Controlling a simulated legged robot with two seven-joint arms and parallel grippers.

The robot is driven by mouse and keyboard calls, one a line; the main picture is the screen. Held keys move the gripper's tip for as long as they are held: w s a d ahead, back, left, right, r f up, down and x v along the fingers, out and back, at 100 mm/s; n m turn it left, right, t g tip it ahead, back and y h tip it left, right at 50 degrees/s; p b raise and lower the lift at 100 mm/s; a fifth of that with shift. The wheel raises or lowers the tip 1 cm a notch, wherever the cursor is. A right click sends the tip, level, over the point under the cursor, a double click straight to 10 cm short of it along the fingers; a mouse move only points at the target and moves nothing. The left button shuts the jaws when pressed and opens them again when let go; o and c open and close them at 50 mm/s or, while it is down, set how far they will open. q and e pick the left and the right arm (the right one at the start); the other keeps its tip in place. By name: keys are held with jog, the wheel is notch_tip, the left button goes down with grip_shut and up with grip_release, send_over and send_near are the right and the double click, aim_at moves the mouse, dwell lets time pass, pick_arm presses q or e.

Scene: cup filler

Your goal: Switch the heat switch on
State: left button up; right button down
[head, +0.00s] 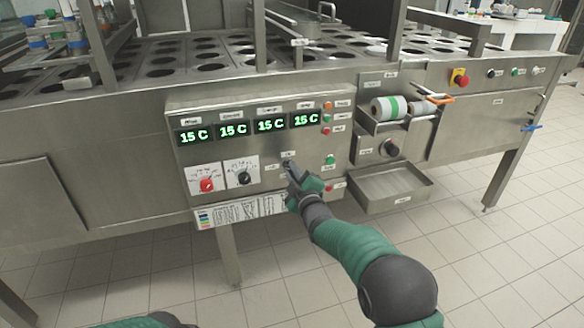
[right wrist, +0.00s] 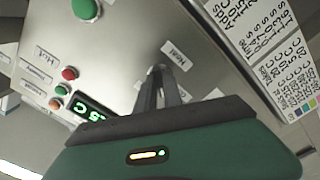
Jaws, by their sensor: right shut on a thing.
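The steel control panel (head: 255,140) is on the front of the machine, with four green displays reading 15 C. My right gripper (head: 292,168) reaches its lower right part from below. In the right wrist view, the dark fingers of my right gripper (right wrist: 160,88) are together against the panel, just beside a label that reads Heat (right wrist: 176,56). The gripper is shut on the heat switch, which the fingers hide, so its position cannot be told. My left gripper is not in view; only a bit of my arm shows at the bottom left.
A red knob (head: 206,185) and a black knob (head: 244,178) sit left of the gripper. A green button (head: 330,160) is close on the right. A steel drip tray (head: 392,187) juts out further right. The tiled floor in front is clear.

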jog(key=m+p, duration=0.1)
jog(key=m, duration=0.2)
jog(key=m+p, duration=0.1)
jog(key=m, duration=0.3)
jog(key=f+m+p, duration=0.1)
jog(key=m+p, duration=0.1)
jog(key=m, duration=0.1)
jog(key=shift+s, duration=0.1)
jog(key=shift+m, duration=0.5)
jog(key=c, duration=1.5)
grip_release()
jog(key=shift+r, duration=0.3)
jog(key=p+v, duration=0.5)
jog(key=v, duration=1.1)
jog(key=shift+s+d+p, duration=0.1)
jog(key=shift+s+p, duration=0.2)
jog(key=shift+s, duration=0.05)
